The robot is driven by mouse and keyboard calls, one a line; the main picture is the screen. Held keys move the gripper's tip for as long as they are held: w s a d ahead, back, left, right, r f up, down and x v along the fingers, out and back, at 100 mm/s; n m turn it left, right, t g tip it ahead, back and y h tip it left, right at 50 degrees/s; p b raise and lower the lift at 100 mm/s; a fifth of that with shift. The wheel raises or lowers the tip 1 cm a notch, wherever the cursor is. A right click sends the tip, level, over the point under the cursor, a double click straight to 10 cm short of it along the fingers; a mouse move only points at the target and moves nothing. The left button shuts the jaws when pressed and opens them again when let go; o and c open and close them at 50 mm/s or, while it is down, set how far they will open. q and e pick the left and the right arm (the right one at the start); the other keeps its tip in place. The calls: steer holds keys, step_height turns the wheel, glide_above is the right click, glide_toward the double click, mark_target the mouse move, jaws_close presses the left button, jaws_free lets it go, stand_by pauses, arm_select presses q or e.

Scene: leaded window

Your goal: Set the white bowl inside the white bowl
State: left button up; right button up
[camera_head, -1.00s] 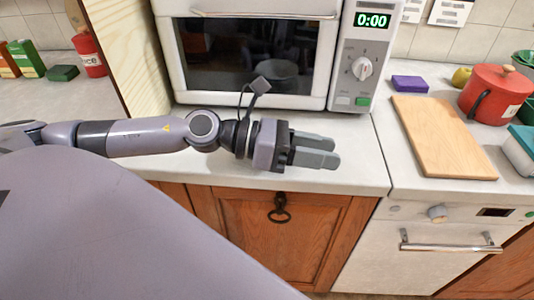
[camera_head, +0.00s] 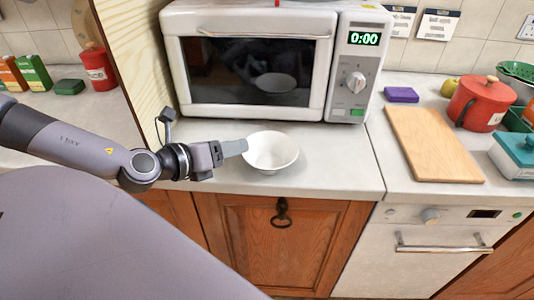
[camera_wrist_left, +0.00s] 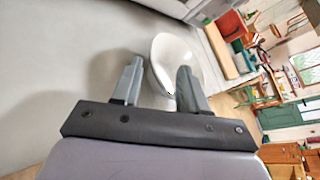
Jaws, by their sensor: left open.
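A white bowl (camera_head: 270,152) stands upright on the counter in front of the microwave. My left gripper (camera_head: 234,148) is open at the bowl's left side in the head view. In the left wrist view, the fingers of my left gripper (camera_wrist_left: 157,85) are spread. The bowl (camera_wrist_left: 172,52) shows beyond them, its near wall partly between the fingers and one finger overlapping it. I cannot tell whether they touch. A dim bowl shape (camera_head: 275,84) shows in the dark microwave door; I cannot tell whether it is inside or a reflection. My right gripper is not in view.
The closed microwave (camera_head: 342,62) stands just behind the bowl. A wooden panel (camera_head: 135,50) rises to the left. A cutting board (camera_head: 432,145), a red pot (camera_head: 483,103) and a teal-lidded box (camera_head: 515,150) are at the right. The counter right of the bowl (camera_head: 338,160) is clear.

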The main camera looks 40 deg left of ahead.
mark_target(259, 140)
arm_select(q)
steer(key=shift+d+f, duration=0.1)
steer(key=shift+f, duration=0.1)
steer(key=shift+w+f+b, duration=0.25)
steer(key=shift+w+b, duration=0.2)
steer(key=shift+w, duration=0.15)
steer(key=shift+a+x, duration=0.1)
steer(key=shift+x, duration=0.65)
steer(key=shift+a+x, duration=0.15)
steer(key=shift+x, duration=0.6)
steer(key=shift+r+x, duration=0.2)
steer(key=shift+x, duration=0.8)
steer(key=shift+w+d+f+p, duration=0.15)
steer(key=shift+w+f+p, duration=0.15)
steer(key=shift+w, duration=0.1)
steer(key=shift+r, duration=0.1)
jaws_close()
